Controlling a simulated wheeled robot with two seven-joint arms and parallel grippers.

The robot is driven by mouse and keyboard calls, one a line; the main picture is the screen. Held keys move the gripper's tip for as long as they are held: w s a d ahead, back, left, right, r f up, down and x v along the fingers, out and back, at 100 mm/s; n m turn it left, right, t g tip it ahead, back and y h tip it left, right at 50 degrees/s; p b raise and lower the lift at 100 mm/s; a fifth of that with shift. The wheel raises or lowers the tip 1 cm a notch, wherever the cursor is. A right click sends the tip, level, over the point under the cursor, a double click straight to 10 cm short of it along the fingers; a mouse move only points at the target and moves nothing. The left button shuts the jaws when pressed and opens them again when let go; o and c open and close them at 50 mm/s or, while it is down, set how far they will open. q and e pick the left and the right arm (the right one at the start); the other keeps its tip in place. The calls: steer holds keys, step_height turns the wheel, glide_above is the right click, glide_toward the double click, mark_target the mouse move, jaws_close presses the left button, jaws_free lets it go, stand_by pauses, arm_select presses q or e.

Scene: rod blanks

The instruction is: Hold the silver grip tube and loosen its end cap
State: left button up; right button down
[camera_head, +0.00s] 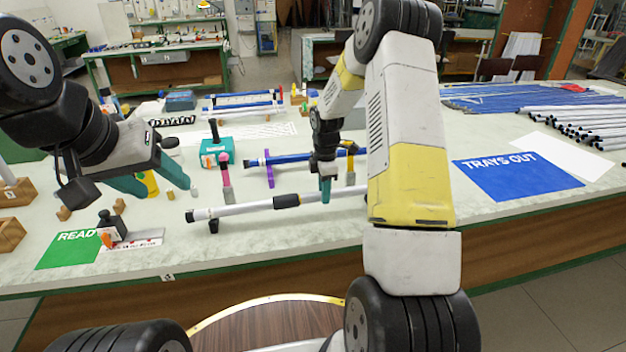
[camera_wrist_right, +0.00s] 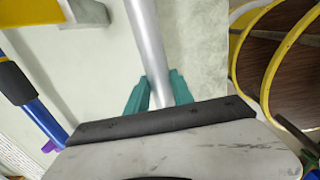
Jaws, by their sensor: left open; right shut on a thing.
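The silver grip tube (camera_head: 245,207) lies level across the bench, raised a little on a small dark support near its left end. A black grip sleeve (camera_head: 286,201) sits around its middle, and a dark end cap (camera_head: 191,215) is on its left end. My right gripper (camera_head: 325,190) is shut on the tube to the right of the sleeve. In the right wrist view the tube (camera_wrist_right: 149,45) runs between the teal fingers (camera_wrist_right: 158,95). My left gripper (camera_head: 160,182) is open and empty, above and to the left of the end cap. My right arm hides the tube's far right part.
A blue tube (camera_head: 290,158) lies behind the silver one. A pink-topped tool (camera_head: 225,175) and a teal block (camera_head: 214,148) stand behind the tube's left half. A green mat (camera_head: 70,250) is front left. A blue "TRAYS OUT" mat (camera_head: 515,180) and several silver tubes (camera_head: 580,122) lie right.

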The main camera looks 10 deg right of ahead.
stand_by(0.7)
stand_by(0.6)
arm_select(q)
steer(key=n+t+h, duration=0.5)
steer(key=n+h, duration=0.4)
steer(key=n, duration=0.3)
glide_toward(192, 215)
steer(key=shift+a+f, duration=0.6)
steer(key=shift+a, duration=0.35)
steer(key=shift+w+f, duration=0.15)
steer(key=x, duration=1.1)
steer(key=shift+w+d, duration=0.2)
steer(key=shift+d, duration=0.1)
